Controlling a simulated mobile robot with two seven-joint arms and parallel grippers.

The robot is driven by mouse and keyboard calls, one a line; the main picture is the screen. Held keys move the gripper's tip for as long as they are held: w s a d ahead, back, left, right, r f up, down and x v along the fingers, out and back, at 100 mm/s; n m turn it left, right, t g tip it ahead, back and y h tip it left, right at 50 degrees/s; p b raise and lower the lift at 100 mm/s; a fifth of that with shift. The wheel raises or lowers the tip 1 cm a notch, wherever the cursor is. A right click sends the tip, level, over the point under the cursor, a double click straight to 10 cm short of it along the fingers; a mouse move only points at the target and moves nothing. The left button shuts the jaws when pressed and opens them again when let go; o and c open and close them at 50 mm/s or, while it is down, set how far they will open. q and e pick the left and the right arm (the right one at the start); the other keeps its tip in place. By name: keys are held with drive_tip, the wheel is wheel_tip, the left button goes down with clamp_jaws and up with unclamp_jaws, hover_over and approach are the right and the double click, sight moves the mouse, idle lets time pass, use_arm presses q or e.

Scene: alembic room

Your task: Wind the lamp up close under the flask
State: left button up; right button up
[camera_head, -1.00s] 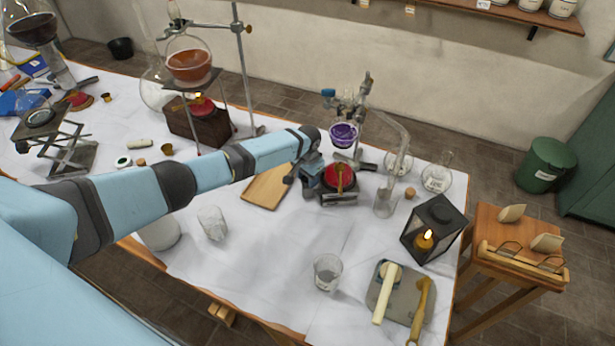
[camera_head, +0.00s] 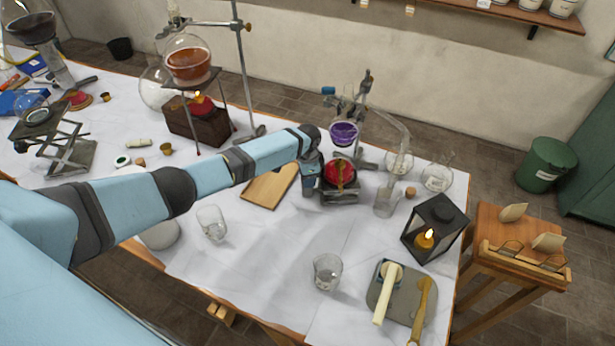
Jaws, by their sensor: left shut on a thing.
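The flask (camera_head: 343,132) with purple liquid hangs in a clamp stand at the back middle of the table. The red lamp (camera_head: 340,172) with a brass-coloured upright part in front sits below it on a low dark jack (camera_head: 340,196). Only a small gap shows between lamp and flask from this high angle. My left gripper (camera_head: 311,182) is at the left side of the jack, pointing down, shut at its knob. The knob is hidden by the gripper. My right gripper is not in view.
A wooden board (camera_head: 268,187) lies left of the jack. A lantern (camera_head: 436,228) with a flame is at the right edge. A beaker (camera_head: 327,272) stands in front; the cloth between is clear.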

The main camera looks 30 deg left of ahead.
use_arm(q)
drive_tip(key=m+b, duration=0.1)
drive_tip(key=m, duration=0.4)
drive_tip(key=shift+m, duration=0.3)
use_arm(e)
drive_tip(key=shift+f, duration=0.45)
use_arm(q)
drive_tip(key=m, duration=0.4)
drive_tip(key=shift+m+b, duration=0.3)
drive_tip(key=shift+b, duration=0.05)
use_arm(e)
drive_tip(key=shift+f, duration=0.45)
use_arm(q)
drive_tip(key=o, duration=0.6)
drive_tip(key=shift+o, duration=0.2)
